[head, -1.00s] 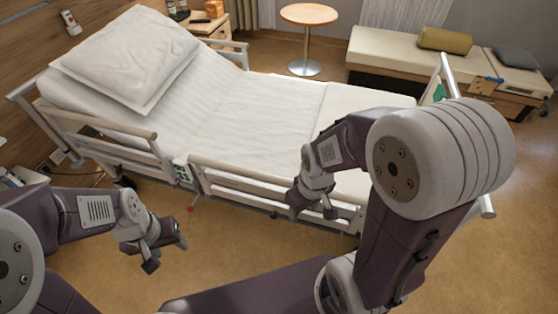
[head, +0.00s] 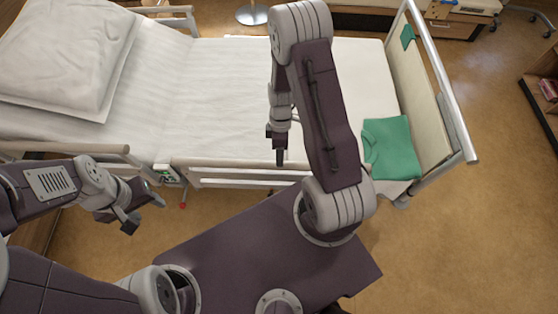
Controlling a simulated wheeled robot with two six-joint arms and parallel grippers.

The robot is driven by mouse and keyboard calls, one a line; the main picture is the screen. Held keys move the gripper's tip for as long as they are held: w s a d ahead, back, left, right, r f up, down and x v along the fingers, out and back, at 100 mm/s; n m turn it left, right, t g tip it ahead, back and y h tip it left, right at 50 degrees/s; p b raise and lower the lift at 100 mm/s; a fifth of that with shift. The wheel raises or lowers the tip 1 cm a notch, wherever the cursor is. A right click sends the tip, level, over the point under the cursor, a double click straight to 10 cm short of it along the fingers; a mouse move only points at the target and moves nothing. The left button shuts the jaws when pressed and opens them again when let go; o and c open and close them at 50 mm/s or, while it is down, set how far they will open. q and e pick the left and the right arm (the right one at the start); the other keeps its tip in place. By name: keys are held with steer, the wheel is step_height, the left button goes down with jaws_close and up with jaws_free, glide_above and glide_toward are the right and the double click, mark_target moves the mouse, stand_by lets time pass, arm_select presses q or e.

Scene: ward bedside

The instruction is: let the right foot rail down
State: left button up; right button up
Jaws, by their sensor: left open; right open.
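The near-side foot rail (head: 230,175) runs along the bed's near edge in the head view. Its top bar shows near the mattress edge and looks a little lower than the near head rail. I cannot tell whether it is latched. A small red knob (head: 182,205) hangs below the rail's left end. My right gripper (head: 280,157) is open and points down over the near mattress edge, overlapping the rail's top bar in the picture. Contact cannot be told. My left gripper (head: 143,209) is open and empty, left of the red knob and apart from the bed.
The near head rail (head: 70,149) stands at the left, with a control panel (head: 166,175) between the rails. A green folded cloth (head: 390,148) lies at the foot end by the footboard (head: 428,110). Floor is clear at the lower right.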

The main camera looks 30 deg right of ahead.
steer(key=f, duration=0.5)
steer(key=shift+a+f, duration=0.15)
steer(key=shift+a, duration=0.1)
steer(key=shift+s+f, duration=0.35)
steer(key=shift+f, duration=0.1)
steer(key=shift+w, duration=0.2)
steer(key=shift+c, duration=0.9)
steer(key=shift+a, duration=0.1)
jaws_close()
